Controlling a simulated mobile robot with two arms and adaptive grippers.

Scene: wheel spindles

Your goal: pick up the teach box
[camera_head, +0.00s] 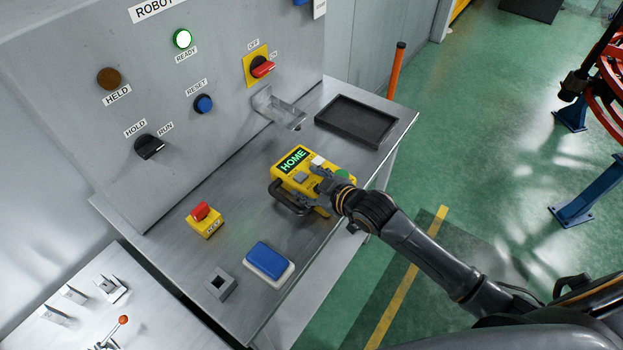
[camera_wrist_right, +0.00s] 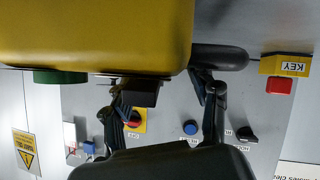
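The teach box (camera_head: 292,172) is yellow with a lit display reading HOME, a green knob and a dark handle (camera_head: 289,198). It is at the right part of the metal desk; whether it touches the desktop is unclear. My right gripper (camera_head: 321,187) is at its near right side, partly covering it. In the right wrist view, the teach box (camera_wrist_right: 95,38) fills the upper left, very close. The fingers of my right gripper (camera_wrist_right: 163,95) are spread apart there, one near a dark block on the box, one near the handle. Contact is unclear. My left gripper is out of view.
The metal desk (camera_head: 170,232) also bears a black tray (camera_head: 357,121), a yellow key switch (camera_head: 205,220), a blue pad (camera_head: 268,261) and a small grey socket (camera_head: 220,284). An upright control panel (camera_head: 215,65) stands behind. An empty metal bracket (camera_head: 278,109) projects from it.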

